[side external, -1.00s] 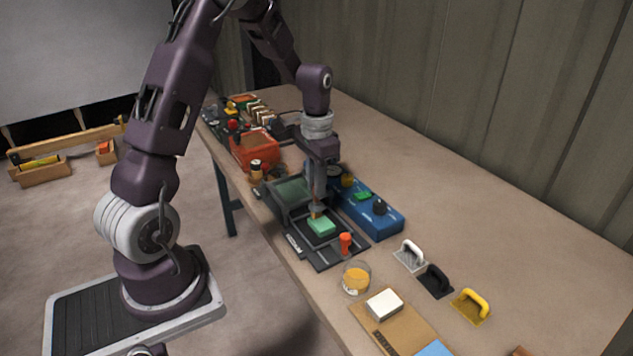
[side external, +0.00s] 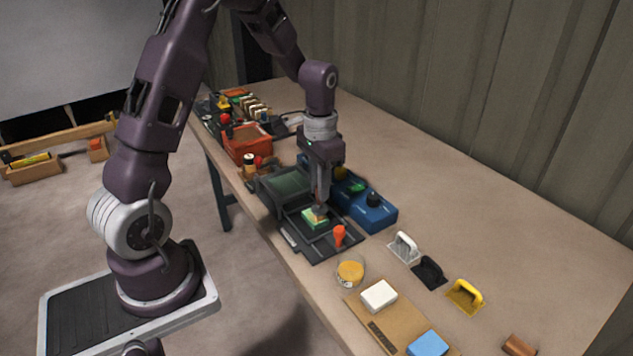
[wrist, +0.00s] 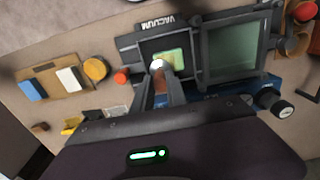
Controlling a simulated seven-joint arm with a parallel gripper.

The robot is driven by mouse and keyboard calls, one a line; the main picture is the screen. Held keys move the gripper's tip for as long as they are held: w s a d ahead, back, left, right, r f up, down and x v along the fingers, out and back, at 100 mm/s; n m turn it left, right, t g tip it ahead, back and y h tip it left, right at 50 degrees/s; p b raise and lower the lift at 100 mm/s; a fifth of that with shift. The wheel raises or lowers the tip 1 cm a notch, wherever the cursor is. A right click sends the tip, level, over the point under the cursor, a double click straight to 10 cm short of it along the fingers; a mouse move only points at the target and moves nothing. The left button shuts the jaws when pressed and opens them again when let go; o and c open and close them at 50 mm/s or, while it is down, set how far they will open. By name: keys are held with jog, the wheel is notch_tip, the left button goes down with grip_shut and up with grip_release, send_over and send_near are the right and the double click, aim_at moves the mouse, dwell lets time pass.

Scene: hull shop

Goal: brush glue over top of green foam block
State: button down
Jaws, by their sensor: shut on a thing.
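My gripper (side external: 320,194) is shut on a brush and points down over the vacuum fixture. In the wrist view, the brush (wrist: 160,80) has a brown handle and a pale tip. The green foam block (side external: 312,223) lies in the fixture's dark open bay and also shows in the wrist view (wrist: 175,58). The brush tip is at the block's top and overlaps it in both views; firm contact is hard to tell. The top looks pale yellowish over part of the green. A glass jar of amber glue (side external: 350,272) stands in front of the fixture.
The fixture's dark-framed lid (side external: 287,181) stands open beside the bay. An orange-red knob (side external: 339,235) is at its near corner. A blue control box (side external: 372,213) sits close behind. Handled trowels (side external: 405,246) and a board with a white block (side external: 378,295) lie nearer.

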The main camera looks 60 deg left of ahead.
jog(key=shift+d, duration=0.15)
jog(key=a, duration=0.4)
jog(key=shift+a, duration=0.2)
dwell(2.8)
jog(key=shift+r, duration=0.1)
notch_tip(320, 180, up, 6)
jog(key=shift+f, duration=0.1)
dwell(0.4)
dwell(0.3)
